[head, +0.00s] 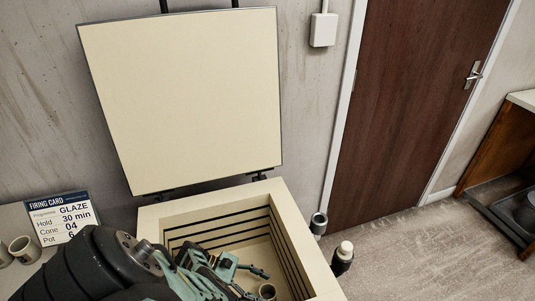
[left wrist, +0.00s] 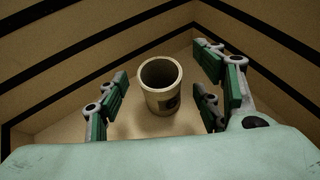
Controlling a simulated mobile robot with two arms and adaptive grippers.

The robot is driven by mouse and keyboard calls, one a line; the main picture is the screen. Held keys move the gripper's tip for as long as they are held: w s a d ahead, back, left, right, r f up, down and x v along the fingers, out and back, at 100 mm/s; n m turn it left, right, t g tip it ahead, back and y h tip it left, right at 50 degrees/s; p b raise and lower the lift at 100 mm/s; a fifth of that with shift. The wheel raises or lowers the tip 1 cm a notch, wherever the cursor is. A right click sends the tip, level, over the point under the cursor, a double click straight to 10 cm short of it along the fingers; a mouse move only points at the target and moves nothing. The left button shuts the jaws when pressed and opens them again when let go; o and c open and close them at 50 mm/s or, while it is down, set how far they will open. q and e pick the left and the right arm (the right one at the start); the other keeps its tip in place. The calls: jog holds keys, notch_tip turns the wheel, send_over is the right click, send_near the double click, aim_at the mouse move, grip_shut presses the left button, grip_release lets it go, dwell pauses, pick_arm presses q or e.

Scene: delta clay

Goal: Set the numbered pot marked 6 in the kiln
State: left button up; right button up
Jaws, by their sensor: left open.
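The kiln (head: 318,262) is a cream box with dark grooves inside, and its lid (head: 185,100) stands raised against the wall. A small beige pot (head: 267,291) stands upright inside the kiln. In the left wrist view the pot (left wrist: 160,86) stands on the kiln floor with a dark mark on its side, too small to read. My left gripper (head: 262,272) reaches down into the kiln. Its fingers (left wrist: 163,98) are open on both sides of the pot, apart from it. My right gripper is not in view.
A firing card (head: 62,218) reading "Pot 6" stands on the left counter, with a mug-like pot (head: 24,250) beside it. The kiln walls surround my left gripper closely.

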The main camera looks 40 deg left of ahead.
pick_arm(q)
jog(key=v, duration=0.4)
jog(key=shift+w, duration=0.15)
